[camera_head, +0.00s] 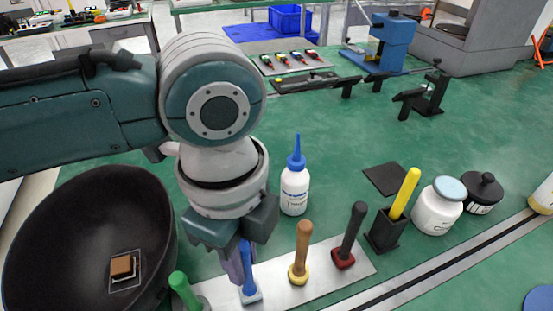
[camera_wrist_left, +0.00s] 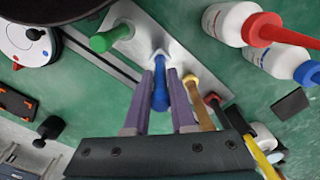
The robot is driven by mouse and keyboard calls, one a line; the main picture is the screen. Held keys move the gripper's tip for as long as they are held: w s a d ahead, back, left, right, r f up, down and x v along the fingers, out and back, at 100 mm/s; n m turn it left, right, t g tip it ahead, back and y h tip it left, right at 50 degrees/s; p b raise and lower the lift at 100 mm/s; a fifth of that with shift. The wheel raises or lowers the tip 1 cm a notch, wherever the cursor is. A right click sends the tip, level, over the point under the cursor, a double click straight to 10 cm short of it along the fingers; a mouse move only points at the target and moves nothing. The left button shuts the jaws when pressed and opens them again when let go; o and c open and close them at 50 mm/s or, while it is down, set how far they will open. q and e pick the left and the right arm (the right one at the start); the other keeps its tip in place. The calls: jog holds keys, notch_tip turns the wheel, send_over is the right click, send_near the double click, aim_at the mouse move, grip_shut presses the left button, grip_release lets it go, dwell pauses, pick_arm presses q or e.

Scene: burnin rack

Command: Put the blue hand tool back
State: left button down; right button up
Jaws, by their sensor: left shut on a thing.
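The blue hand tool (camera_head: 247,278) is upright at the pale rack plate (camera_head: 325,270), its lower end at a light-coloured holder. My left gripper (camera_head: 241,262) points down over it and is shut on its handle. In the left wrist view the blue tool (camera_wrist_left: 160,92) lies between the two purple fingers of the gripper (camera_wrist_left: 164,90). The gripper hides part of the handle in the head view, and I cannot tell whether the tool is fully seated. My right gripper is not in view.
On the plate stand a green-handled tool (camera_head: 183,290), a wooden-handled one (camera_head: 301,250) and a black-handled one (camera_head: 350,235). A black bowl (camera_head: 60,225) is left. A white bottle (camera_head: 295,190) stands behind, with jars (camera_head: 437,208) at right. The green bench behind is partly clear.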

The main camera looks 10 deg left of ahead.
pick_arm(q)
jog(key=shift+f, duration=0.15)
jog(key=c, duration=0.8)
grip_release()
jog(key=shift+o, duration=0.2)
notch_tip(320, 180, up, 12)
jog(key=shift+r+p, duration=0.15)
jog(key=shift+p, duration=0.95)
jog(key=s+d+f+n+t+h, duration=0.1)
jog(key=s+d+f+n+h, duration=0.25)
jog(key=s+d+n, duration=0.2)
jog(key=s+a+f+n+t+y, duration=0.1)
jog(key=s+a+n, duration=0.2)
jog(key=a+n, duration=0.3)
jog(key=s+a+f+n+t+y, duration=0.1)
jog(key=s+a+n+y, duration=0.1)
jog(key=a+n, duration=0.4)
jog(key=s+a, duration=0.1)
jog(key=a, duration=0.1)
jog(key=shift+s+a+f+n+t, duration=0.15)
jog(key=shift+s+a+n+t, duration=0.15)
jog(key=shift+s+a+n, duration=0.05)
